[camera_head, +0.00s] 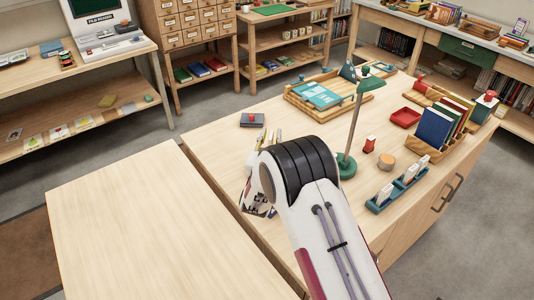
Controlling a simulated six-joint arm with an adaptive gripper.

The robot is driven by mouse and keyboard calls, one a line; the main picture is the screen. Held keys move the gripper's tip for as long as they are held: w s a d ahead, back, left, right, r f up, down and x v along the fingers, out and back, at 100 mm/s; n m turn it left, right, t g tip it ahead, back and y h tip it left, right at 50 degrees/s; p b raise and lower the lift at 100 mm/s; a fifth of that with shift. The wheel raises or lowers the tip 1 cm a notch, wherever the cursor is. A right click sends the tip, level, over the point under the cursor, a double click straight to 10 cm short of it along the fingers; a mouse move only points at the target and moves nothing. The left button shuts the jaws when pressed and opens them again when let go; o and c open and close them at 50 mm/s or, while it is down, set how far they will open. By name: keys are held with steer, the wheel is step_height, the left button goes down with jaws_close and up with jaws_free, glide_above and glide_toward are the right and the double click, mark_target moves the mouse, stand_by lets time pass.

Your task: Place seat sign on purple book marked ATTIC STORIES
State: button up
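My arm crosses the middle of the table, and its wrist end hides what lies below it. My gripper is mostly hidden behind the arm; some white and dark parts (258,205) show at its left, and I cannot tell its fingers. Several small white upright pieces (385,192) stand in a teal rack (374,206) at the right front; they may be seat signs, but no lettering is readable. No purple book marked ATTIC STORIES can be made out. Upright books, among them a blue one (433,128), stand in a wooden rack (420,149) at the right.
A green lamp (347,166) stands right of my arm, near a red object (369,144) and a round tan item (386,162). A wooden tray (291,97) holds a teal book (318,95). A red tray (405,117) lies farther right. The left table (140,220) is bare.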

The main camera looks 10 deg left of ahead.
steer(key=s, duration=1.1)
steer(key=shift+s, duration=0.4)
steer(key=shift+r, duration=0.1)
stand_by(0.6)
steer(key=s+d+r+g+y, duration=0.1)
steer(key=s+d+r+g, duration=0.2)
steer(key=d+r, duration=0.35)
steer(key=s+d+r+g+y, duration=0.2)
steer(key=s+d+r+g, duration=0.15)
steer(key=r, duration=0.55)
steer(key=s+d+g+h, duration=0.1)
steer(key=s+d+g, duration=0.1)
steer(key=s+d, duration=0.4)
steer(key=s+d+g+h, duration=0.1)
steer(key=s+d, duration=0.5)
steer(key=s, duration=0.9)
steer(key=s+d+r+g+h, duration=0.1)
steer(key=s+d+g, duration=0.2)
steer(key=s+d, duration=0.3)
steer(key=s, duration=0.5)
steer(key=shift+s, duration=0.3)
